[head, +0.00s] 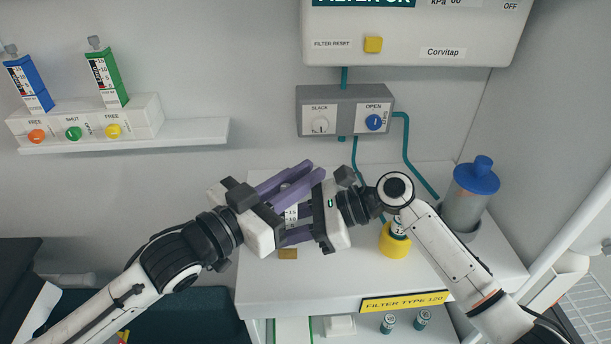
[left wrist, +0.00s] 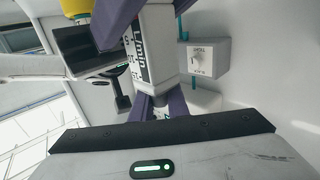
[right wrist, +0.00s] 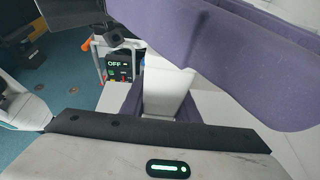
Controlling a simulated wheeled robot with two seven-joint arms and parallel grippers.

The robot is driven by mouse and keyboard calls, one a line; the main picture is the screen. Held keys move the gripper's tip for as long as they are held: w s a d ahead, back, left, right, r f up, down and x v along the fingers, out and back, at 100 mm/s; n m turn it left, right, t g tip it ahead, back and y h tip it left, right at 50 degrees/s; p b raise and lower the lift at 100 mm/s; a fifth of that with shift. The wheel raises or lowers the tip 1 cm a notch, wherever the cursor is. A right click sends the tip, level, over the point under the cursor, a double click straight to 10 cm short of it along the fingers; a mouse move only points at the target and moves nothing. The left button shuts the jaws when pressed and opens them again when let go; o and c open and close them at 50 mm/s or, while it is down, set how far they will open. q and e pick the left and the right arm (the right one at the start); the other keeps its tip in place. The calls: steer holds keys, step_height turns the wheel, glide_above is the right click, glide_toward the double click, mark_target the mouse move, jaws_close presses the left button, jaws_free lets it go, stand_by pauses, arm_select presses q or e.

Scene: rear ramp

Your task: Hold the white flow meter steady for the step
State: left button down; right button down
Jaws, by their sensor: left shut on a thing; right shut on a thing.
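The white flow meter (head: 291,214) is held above the white shelf, mostly hidden by purple fingers in the head view. In the left wrist view the flow meter (left wrist: 157,45) shows a black scale panel with white markings, between purple fingers. In the right wrist view its plain white side (right wrist: 166,92) shows between my right fingers. My left gripper (head: 294,208) comes from the left and is shut on it. My right gripper (head: 302,212) comes from the right and is shut on it too. A large purple finger of the left gripper crosses the right wrist view.
A rack (head: 150,115) at left holds blue (head: 30,84) and green (head: 106,79) meters. A grey box (head: 345,97) with SLACK and OPEN knobs is on the wall. At right stand a yellow holder (head: 395,243) with a vial and a blue-capped canister (head: 468,200).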

arm_select(q)
steer(key=shift+r, duration=0.1)
steer(key=c, duration=1.9)
jaws_free()
steer(key=shift+o, duration=0.9)
steer(key=v, duration=1.2)
arm_select(e)
steer(key=c, duration=1.3)
jaws_free()
